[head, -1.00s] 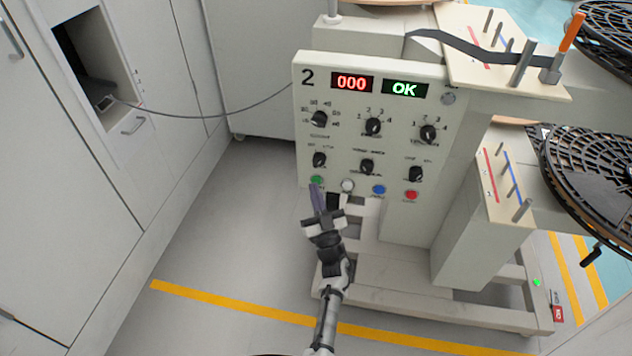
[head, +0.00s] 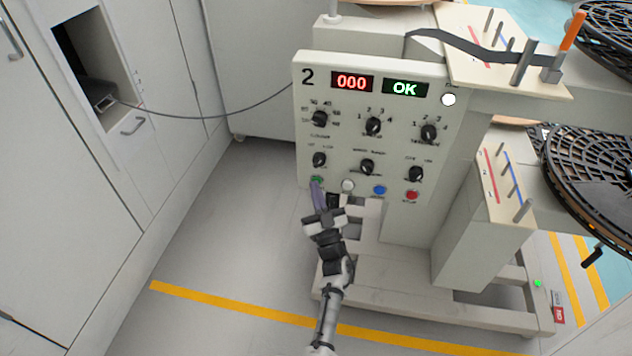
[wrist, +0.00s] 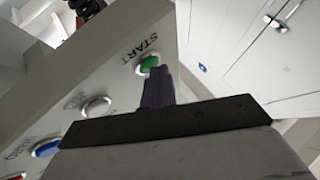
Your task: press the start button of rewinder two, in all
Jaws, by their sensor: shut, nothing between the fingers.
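Rewinder two (head: 425,215) has a sloping cream panel marked 2, with a red 000 display (head: 351,82) and a green OK display (head: 405,88). Its green start button (head: 317,180) is at the panel's lower left. It also shows in the wrist view (wrist: 149,63), under the label START. My gripper (head: 317,187) is shut and empty, its dark fingertips (wrist: 157,76) at the green button and overlapping its edge in both views. I cannot tell for sure whether they touch it. A round lamp (head: 449,99) right of the OK display is lit white.
White (head: 348,186), blue (head: 379,190) and red (head: 411,195) buttons sit in a row to the right of the green one. Several black knobs are above. Reels stand at the right; cabinets (head: 75,200) line the left. The floor between is clear.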

